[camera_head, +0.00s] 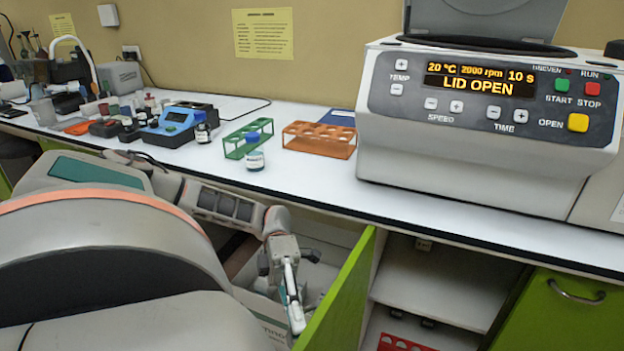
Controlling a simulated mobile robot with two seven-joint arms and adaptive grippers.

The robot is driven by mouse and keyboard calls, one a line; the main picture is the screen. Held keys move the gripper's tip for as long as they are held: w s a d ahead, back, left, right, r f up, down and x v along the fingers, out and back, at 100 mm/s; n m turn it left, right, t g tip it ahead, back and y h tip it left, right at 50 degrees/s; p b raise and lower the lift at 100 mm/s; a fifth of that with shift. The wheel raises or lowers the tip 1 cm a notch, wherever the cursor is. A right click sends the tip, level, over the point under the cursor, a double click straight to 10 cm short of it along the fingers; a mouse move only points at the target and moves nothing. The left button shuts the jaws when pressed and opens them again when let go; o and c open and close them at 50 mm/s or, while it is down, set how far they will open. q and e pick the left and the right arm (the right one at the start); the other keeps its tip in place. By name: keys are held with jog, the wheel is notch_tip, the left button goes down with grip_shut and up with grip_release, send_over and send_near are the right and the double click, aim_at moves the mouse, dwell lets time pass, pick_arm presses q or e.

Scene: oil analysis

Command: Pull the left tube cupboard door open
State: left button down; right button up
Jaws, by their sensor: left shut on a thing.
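The green left cupboard door (345,297) stands swung out from the cupboard front, seen nearly edge-on. The white shelves (430,282) to its right are exposed. My left gripper (295,312) is low on the left side of this door, pointing down, with its fingers closed at the door's outer side. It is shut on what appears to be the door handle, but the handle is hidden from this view. My right gripper is not in view.
A green door (555,318) with a metal handle is at lower right. A red rack (400,343) lies low in the cupboard. On the counter are a centrifuge (470,165), an orange rack (318,140), a green rack (248,138) and a bottle (254,160) near the front edge.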

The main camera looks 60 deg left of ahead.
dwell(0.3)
pick_arm(q)
jog(key=c, duration=2.5)
grip_release()
